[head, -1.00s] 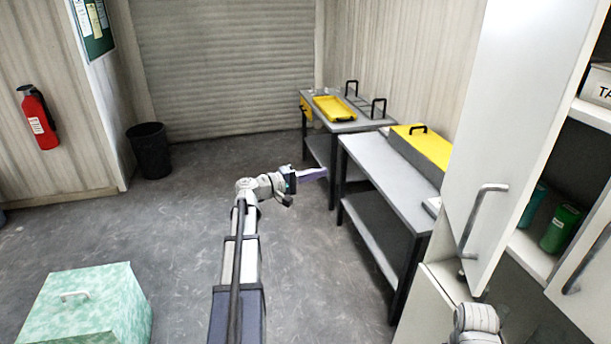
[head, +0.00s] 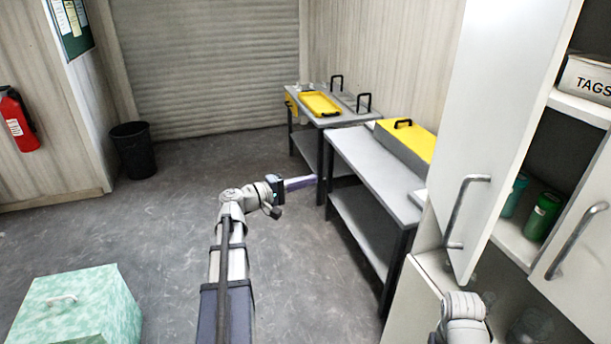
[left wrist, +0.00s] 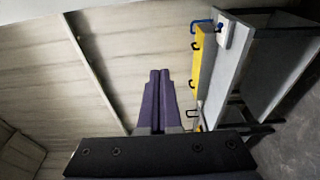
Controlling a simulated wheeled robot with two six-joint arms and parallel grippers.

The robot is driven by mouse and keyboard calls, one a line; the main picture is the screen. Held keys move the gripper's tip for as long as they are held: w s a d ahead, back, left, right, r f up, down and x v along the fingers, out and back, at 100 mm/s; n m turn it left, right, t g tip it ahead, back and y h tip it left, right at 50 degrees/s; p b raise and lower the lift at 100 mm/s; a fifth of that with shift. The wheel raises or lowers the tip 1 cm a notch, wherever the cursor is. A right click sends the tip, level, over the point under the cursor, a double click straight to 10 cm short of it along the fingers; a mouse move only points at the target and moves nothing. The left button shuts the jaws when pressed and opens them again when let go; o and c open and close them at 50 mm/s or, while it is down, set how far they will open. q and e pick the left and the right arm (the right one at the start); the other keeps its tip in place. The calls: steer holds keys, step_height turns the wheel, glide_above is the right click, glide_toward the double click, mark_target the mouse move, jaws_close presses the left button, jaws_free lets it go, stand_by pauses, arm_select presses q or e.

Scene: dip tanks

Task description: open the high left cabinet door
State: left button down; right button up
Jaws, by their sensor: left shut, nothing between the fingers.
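The high left cabinet door (head: 494,110) is white with a grey bar handle (head: 467,212). It stands swung open at the right of the head view, and the shelves behind it show. My left gripper (head: 302,183) is stretched forward over the floor, left of the door and well apart from it. Its purple fingers are shut together with nothing between them, as the left wrist view (left wrist: 160,100) shows. Part of my right arm shows below the door, but its gripper is out of view.
Right of the opening is another cabinet door (head: 573,235) with a bar handle. A TAGS box (head: 586,78) and green containers (head: 542,217) stand on the shelves. Grey tables (head: 375,172) line the wall. A green box (head: 78,310) and a black bin (head: 133,150) stand on the floor at left.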

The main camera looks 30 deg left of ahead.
arm_select(q)
steer(key=s+d, duration=0.4)
steer(key=d, duration=0.1)
steer(key=shift+s+d, duration=0.15)
steer(key=shift+s, duration=0.25)
